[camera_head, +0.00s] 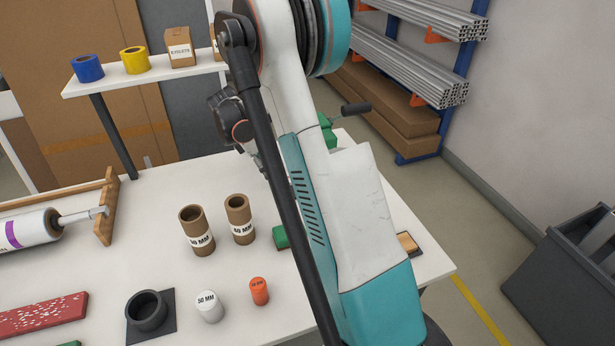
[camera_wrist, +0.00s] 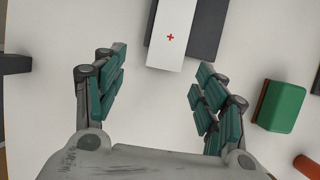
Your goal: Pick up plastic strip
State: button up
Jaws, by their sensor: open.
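A white strip (camera_wrist: 168,45) with a small red cross lies at the top middle of the wrist view, on or beside a dark grey flat piece (camera_wrist: 207,30). This strip looks like the plastic strip, and its far end runs out of the picture. My gripper (camera_wrist: 161,82) is open and empty, with one green-padded finger on each side of the strip's near end in the picture. I cannot tell the height between the fingers and the strip. In the head view my arm covers that part of the table, and I cannot make out the strip there.
A green block (camera_wrist: 281,105) and an orange cylinder (camera_wrist: 307,165) are at the right of the wrist view. Cardboard tubes (camera_head: 197,232), a white cylinder (camera_head: 209,308), a black ring (camera_head: 146,312) and a red speckled bar (camera_head: 42,315) stand or lie on the white table (camera_head: 150,195).

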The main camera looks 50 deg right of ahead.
aim_at(281, 179)
jog(key=b+x, duration=0.1)
jog(key=x, duration=0.1)
jog(key=b+x, duration=0.1)
jog(key=x, duration=0.1)
jog(key=shift+s+d+f, duration=0.1)
jog(key=shift+s, duration=0.35)
jog(key=shift+d+f, duration=0.1)
jog(key=shift+f, duration=0.15)
jog(key=c, duration=1.3)
jog(key=shift+r, duration=0.1)
